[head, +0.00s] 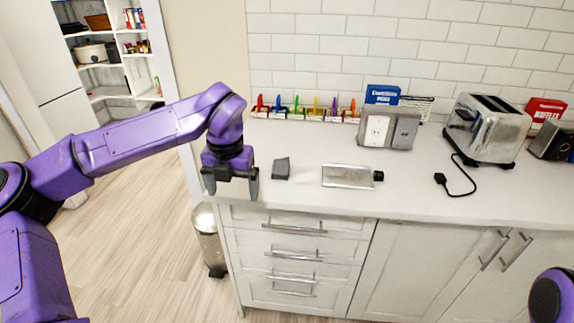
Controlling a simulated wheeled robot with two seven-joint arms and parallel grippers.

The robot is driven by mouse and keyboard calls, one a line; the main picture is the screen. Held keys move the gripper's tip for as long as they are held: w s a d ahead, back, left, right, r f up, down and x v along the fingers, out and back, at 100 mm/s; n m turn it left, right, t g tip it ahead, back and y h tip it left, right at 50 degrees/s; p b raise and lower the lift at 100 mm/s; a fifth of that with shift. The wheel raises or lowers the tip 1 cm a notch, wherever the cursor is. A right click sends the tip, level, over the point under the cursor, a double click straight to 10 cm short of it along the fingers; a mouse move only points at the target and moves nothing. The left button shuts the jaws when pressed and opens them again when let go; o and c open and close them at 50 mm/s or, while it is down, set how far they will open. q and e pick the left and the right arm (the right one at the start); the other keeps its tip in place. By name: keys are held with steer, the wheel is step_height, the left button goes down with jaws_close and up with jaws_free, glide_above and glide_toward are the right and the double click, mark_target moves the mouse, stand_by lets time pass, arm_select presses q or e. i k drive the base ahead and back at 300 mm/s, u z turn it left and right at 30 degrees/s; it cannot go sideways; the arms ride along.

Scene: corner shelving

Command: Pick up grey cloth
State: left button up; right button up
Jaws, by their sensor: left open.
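A small dark grey folded cloth (281,168) lies on the white counter near its left end. My left gripper (231,189) is open and empty, with its fingers pointing down at the counter's left front corner. It is to the left of the cloth and apart from it. My right gripper is not in view; only a purple part of my right arm shows at the lower right edge.
Colourful upright items (305,108), an outlet box (390,128) and a toaster (485,130) with a cord stand behind. A bin (209,238) is beside the drawers (290,255).

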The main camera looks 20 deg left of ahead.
mark_target(281, 170)
steer(key=i, duration=0.9)
steer(key=u, duration=0.05)
